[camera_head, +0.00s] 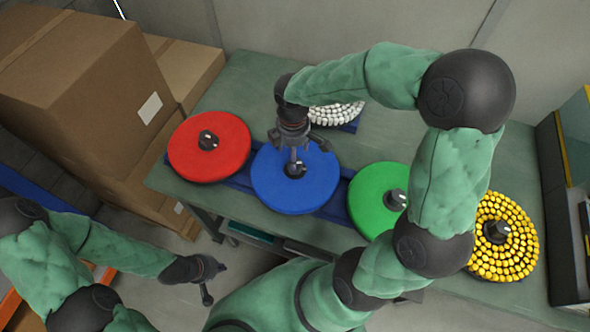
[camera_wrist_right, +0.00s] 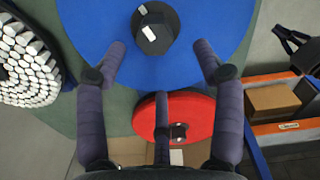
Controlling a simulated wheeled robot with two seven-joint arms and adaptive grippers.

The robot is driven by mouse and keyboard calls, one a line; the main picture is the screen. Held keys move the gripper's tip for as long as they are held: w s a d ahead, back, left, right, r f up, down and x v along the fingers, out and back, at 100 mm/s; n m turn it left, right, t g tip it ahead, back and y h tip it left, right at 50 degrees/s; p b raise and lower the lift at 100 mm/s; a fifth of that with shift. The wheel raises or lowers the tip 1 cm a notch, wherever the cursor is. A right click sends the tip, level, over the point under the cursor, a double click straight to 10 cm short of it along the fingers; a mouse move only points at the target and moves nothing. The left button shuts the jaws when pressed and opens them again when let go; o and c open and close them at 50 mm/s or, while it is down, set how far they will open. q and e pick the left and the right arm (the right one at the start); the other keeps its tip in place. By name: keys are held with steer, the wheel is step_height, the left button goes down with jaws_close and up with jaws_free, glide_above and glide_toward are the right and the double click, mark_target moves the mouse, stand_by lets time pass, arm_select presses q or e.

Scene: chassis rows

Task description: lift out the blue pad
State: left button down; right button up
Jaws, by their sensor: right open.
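The blue pad (camera_head: 315,188) is a flat round disc with a black hub, lying in the row on the green table between the red and green pads. My right gripper (camera_head: 296,165) hangs over its middle and hides part of the hub. In the right wrist view, the blue pad (camera_wrist_right: 200,15) fills the top and its hub (camera_wrist_right: 155,30) lies just ahead of the spread fingers (camera_wrist_right: 160,60). The right gripper is open and empty; contact with the pad cannot be told. My left gripper (camera_head: 212,280) is open and empty, low beside the table's front.
The red pad (camera_head: 225,160) is left, the green pad (camera_head: 370,205) right. A yellow-studded disc (camera_head: 515,255) stands far right; a white-studded disc (camera_head: 340,113) sits behind, partly hidden by my right arm. Cardboard boxes (camera_head: 90,90) stand left of the table. Bare table shows at the back.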

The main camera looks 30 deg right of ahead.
step_height(320, 180, down, 3)
steer(key=shift+w+d+r, duration=0.1)
steer(key=shift+r, duration=0.1)
steer(key=shift+d+f+b, duration=0.15)
steer(key=shift+f+b, duration=0.5)
steer(key=shift+f, duration=0.65)
steer(key=shift+d+f+b, duration=0.1)
steer(key=shift+f+b, duration=0.55)
steer(key=shift+f, duration=0.65)
steer(key=shift+r, duration=0.15)
jaws_close()
